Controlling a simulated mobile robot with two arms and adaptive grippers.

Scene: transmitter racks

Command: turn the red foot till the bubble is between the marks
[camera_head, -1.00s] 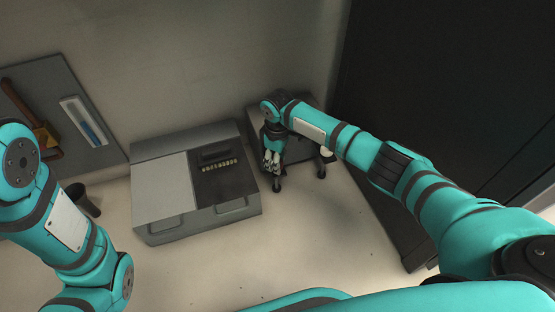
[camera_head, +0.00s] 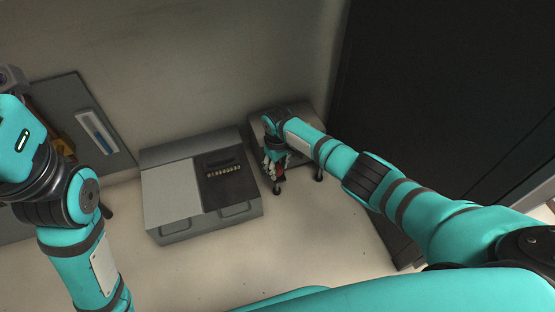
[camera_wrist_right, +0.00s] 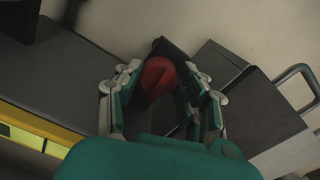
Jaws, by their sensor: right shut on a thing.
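The red foot (camera_wrist_right: 158,76) stands between the fingers of my right gripper (camera_wrist_right: 162,88), which is shut on it, in the right wrist view. A bit of red also shows at this gripper (camera_head: 276,170) in the head view. The foot belongs to a low grey stand (camera_head: 297,112) on dark legs, partly hidden by my right arm. A yellow bar with a bright green patch (camera_wrist_right: 20,141) lies along the lower left of the wrist view; I can make out no bubble or marks. My left gripper does not show clearly.
A grey box with a dark panel (camera_head: 222,165) and front handles stands close to the left of the stand. A dark cabinet (camera_head: 440,100) rises on the right. A wall board (camera_head: 65,95) holds a blue-and-white gauge (camera_head: 96,132). The floor in front is clear.

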